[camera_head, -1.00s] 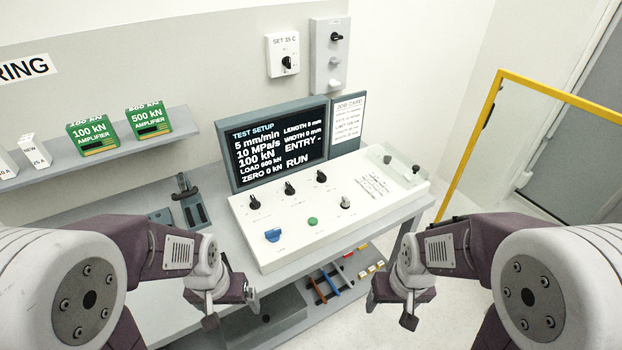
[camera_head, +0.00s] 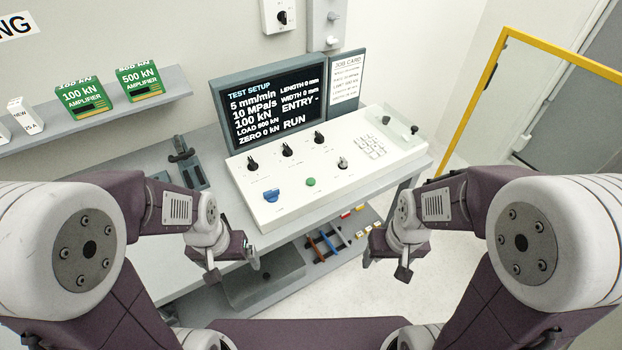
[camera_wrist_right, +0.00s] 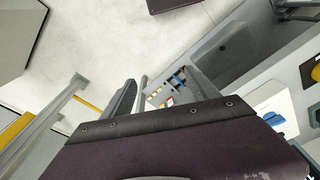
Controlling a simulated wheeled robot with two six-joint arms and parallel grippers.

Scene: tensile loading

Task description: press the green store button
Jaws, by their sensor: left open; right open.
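The green store button (camera_head: 310,182) is a small round cap on the sloped white control panel (camera_head: 381,170), between a blue switch (camera_head: 271,195) and a black-tipped knob (camera_head: 343,163). My left gripper (camera_head: 232,267) is open and empty, in front of and below the panel's left end. My right gripper (camera_head: 385,262) is open and empty, in front of the panel's right part. Both are apart from the button. In the right wrist view the fingers of my right gripper (camera_wrist_right: 160,95) stand apart, and the green button cannot be made out.
A screen (camera_head: 268,102) reading TEST SETUP and a job card (camera_head: 346,80) stand behind the panel. Amplifier boxes (camera_head: 84,98) sit on a shelf at left. Coloured items lie on a lower shelf (camera_head: 325,240). A yellow frame (camera_head: 475,105) stands at right.

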